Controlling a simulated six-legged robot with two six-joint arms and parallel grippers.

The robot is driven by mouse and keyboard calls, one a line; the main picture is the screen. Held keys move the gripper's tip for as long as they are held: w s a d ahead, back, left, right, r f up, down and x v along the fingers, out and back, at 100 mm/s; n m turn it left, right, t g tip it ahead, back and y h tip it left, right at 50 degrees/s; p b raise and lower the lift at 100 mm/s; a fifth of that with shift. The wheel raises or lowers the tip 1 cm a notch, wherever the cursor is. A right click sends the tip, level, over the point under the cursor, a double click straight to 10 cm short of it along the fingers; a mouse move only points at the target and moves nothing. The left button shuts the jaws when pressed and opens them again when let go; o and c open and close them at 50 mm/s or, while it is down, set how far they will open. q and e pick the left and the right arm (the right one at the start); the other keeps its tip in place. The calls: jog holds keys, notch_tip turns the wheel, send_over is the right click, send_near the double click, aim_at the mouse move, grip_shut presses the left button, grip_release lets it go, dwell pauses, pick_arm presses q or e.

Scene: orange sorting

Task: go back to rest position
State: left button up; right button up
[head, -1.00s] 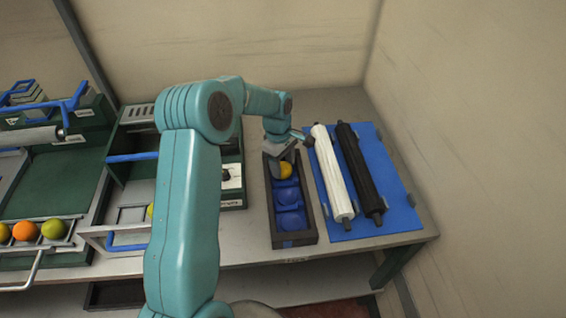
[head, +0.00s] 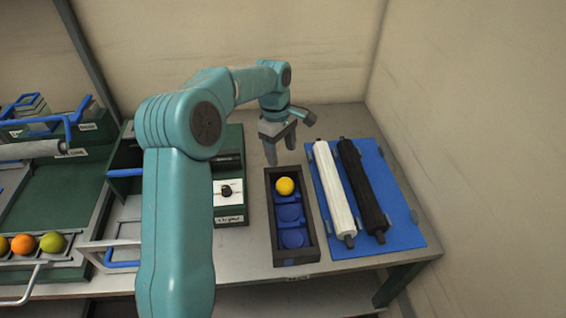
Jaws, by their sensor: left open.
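My left gripper (head: 281,152) is open and empty, with its fingers pointing down. It hangs above the far end of a dark tray (head: 272,222) with blue cups. A yellow-orange fruit (head: 285,186) sits in the tray's far cup, apart from the fingers. The two nearer cups are empty. My left arm rises from the bottom and hides part of the bench. My right gripper is not in view.
A blue board (head: 403,210) with a white roller (head: 334,196) and a black roller (head: 362,190) lies right of the tray. An orange (head: 23,243) and a green fruit (head: 53,242) rest in a rack at left. Walls stand behind and at right.

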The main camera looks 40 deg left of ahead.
pick_arm(q)
jog(key=shift+r, duration=0.45)
